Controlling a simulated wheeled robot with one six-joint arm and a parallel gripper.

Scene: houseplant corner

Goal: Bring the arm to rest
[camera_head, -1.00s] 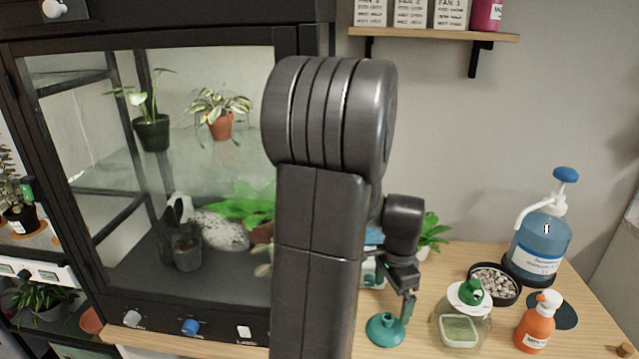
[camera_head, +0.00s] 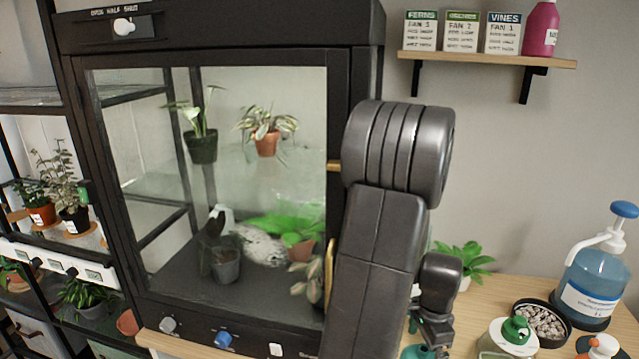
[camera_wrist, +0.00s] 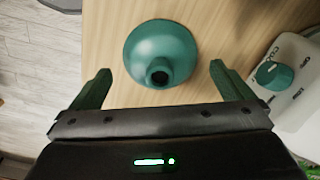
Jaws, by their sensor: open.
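My gripper (camera_wrist: 160,68) is open, with its two green fingers spread apart in the wrist view. No object is held between them. A teal, round, funnel-like piece (camera_wrist: 160,45) with a dark hole stands on the wooden table (camera_wrist: 108,30), just beyond the fingertips. How high the fingers are above the table I cannot tell. In the head view my arm is bent in front of the glass cabinet's right edge, and my gripper (camera_head: 432,335) hangs low at the bottom edge, mostly cut off.
A glass cabinet (camera_head: 350,80) with potted plants stands left of my arm. To the right are a blue pump bottle (camera_head: 590,285), a dish of pebbles (camera_head: 541,318) and a green-capped jar (camera_head: 512,333). A shelf (camera_head: 490,58) hangs above. A white item with a teal knob (camera_wrist: 274,73) lies close right of the gripper.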

